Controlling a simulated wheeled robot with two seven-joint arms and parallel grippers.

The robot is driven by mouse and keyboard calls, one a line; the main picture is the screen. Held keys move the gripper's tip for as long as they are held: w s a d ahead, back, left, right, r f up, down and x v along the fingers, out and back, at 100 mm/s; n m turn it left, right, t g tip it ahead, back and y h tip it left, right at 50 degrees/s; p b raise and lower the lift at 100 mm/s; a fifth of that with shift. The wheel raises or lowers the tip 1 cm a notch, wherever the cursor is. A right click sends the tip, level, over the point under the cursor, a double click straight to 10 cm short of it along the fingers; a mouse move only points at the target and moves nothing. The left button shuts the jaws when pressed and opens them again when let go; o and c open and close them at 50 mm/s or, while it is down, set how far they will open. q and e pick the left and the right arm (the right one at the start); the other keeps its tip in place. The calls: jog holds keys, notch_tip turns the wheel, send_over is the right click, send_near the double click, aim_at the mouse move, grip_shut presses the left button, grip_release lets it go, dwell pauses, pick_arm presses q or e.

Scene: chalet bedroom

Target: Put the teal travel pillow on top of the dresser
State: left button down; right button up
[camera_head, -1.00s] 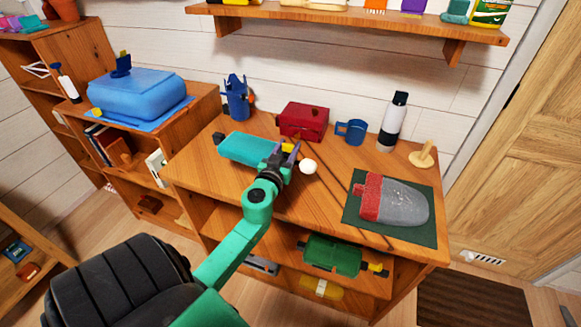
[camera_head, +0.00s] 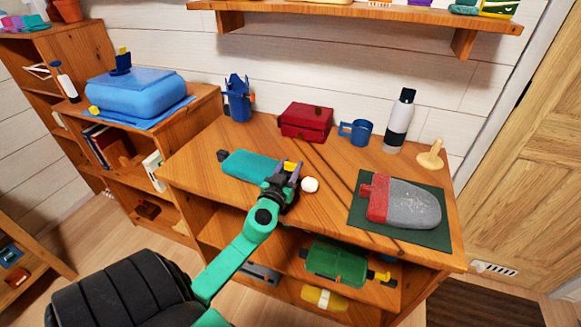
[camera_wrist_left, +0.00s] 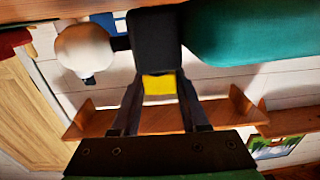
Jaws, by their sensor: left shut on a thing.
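The teal travel pillow (camera_head: 247,166) is over the left part of the wooden dresser top (camera_head: 190,160). It has a dark stub at its left end and a white knob (camera_head: 310,184) at its right. My left gripper (camera_head: 287,174) is shut on its dark block near the knob. In the left wrist view the fingers meet at this dark block (camera_wrist_left: 155,42), between the white knob and the teal body (camera_wrist_left: 255,32). I cannot tell whether the pillow touches the wood. My right gripper is not in view.
Behind the pillow on the dresser stand a blue holder (camera_head: 238,99), a red box (camera_head: 306,122), a blue mug (camera_head: 357,131) and a bottle (camera_head: 398,122). A grey-red bag (camera_head: 405,203) lies on a green mat at the right. A wall shelf (camera_head: 360,13) is above.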

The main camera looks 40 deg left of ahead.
pick_arm(q)
jog(key=shift+f, duration=0.25)
jog(key=shift+c, duration=2.1)
grip_release()
